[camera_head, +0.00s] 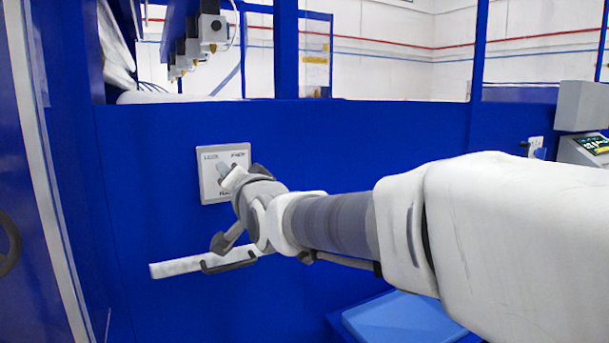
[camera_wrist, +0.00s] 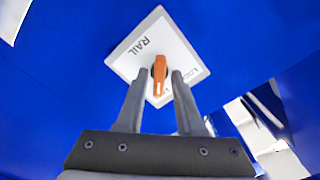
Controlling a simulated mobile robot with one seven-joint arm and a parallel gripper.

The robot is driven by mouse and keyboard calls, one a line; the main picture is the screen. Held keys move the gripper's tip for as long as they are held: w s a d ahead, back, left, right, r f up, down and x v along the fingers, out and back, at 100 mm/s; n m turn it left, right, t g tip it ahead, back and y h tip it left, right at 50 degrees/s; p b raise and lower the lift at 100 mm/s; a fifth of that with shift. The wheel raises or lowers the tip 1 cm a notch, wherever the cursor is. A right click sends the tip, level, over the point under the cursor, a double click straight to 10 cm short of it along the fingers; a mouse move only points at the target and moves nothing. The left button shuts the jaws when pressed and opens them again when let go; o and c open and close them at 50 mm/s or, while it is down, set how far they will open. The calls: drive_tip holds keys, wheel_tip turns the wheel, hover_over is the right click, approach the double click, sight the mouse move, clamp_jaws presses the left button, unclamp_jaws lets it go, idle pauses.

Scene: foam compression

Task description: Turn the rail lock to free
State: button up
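The rail lock is a square light plate (camera_head: 209,190) on the blue wall, lettered LOCK at upper left and FREE at upper right. In the wrist view, the plate (camera_wrist: 177,43) carries an orange knob (camera_wrist: 159,75), with RAIL legible and other lettering partly covered. My gripper (camera_wrist: 161,72) is open, its two fingers on either side of the knob with a narrow gap showing at each side. I cannot tell how deep the fingertips reach along the knob. In the head view my gripper (camera_head: 226,174) covers the knob, so its setting is not clear.
A white bar with a dark handle (camera_head: 180,267) is below the plate. A blue frame edge stands at the left. A light-blue box top (camera_head: 400,318) lies low in front. A grey console with a screen (camera_head: 592,145) is at far right.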

drive_tip(key=shift+o, duration=0.4)
drive_tip(key=v, duration=1.7)
drive_tip(key=shift+s+d, duration=0.15)
drive_tip(key=shift+d, duration=0.05)
drive_tip(key=shift+f, duration=0.1)
drive_tip(key=s+d+f+n+g+h+p, duration=0.1)
drive_tip(key=d+f+g+h+p, duration=0.2)
drive_tip(key=d, duration=0.4)
drive_tip(key=s+d+f+g+h+p, duration=0.1)
drive_tip(key=d+f+h+p, duration=0.1)
drive_tip(key=d+h+p, duration=0.4)
drive_tip(key=s+d+f+n+g+p, duration=0.1)
drive_tip(key=s+d+f+g+p, duration=0.2)
drive_tip(key=s+d, duration=0.6)
drive_tip(key=s+f+g, duration=0.1)
drive_tip(key=g, duration=0.1)
drive_tip(key=shift+n+g, duration=0.4)
